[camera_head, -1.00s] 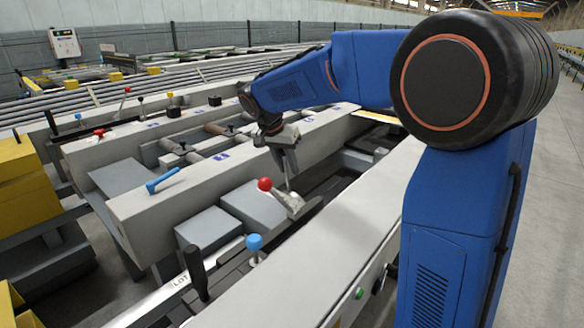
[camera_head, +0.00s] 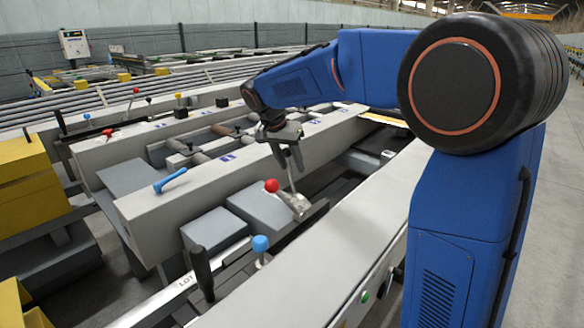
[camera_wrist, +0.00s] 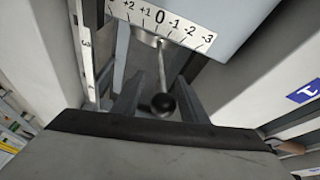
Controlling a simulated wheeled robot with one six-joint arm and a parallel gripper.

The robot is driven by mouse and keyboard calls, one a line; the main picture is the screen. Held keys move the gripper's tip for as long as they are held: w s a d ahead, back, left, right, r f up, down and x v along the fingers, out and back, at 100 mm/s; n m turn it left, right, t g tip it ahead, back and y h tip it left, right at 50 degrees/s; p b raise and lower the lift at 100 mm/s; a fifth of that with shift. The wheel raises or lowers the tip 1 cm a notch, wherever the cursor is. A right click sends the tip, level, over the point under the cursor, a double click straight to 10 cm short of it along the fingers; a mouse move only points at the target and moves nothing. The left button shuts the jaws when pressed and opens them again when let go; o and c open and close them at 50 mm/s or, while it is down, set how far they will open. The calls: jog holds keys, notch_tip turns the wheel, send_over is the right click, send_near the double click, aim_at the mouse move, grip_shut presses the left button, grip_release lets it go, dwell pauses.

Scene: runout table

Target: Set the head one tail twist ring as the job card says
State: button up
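In the wrist view a thin lever with a black ball knob (camera_wrist: 162,104) hangs below a white scale plate (camera_wrist: 160,17) marked from +2 through 0 to -3. The lever's root is close to the 0 mark. My gripper (camera_wrist: 157,98) has its fingers apart, one on each side of the black knob, with gaps visible; I cannot tell whether they touch it. The black knob cannot be made out there.
A grey beam (camera_head: 220,165) runs behind my gripper, and a pale rail (camera_head: 340,250) runs in front. A yellow block (camera_head: 25,180) is at left.

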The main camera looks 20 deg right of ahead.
jog(key=v, duration=1.5)
jog(key=shift+r, duration=0.25)
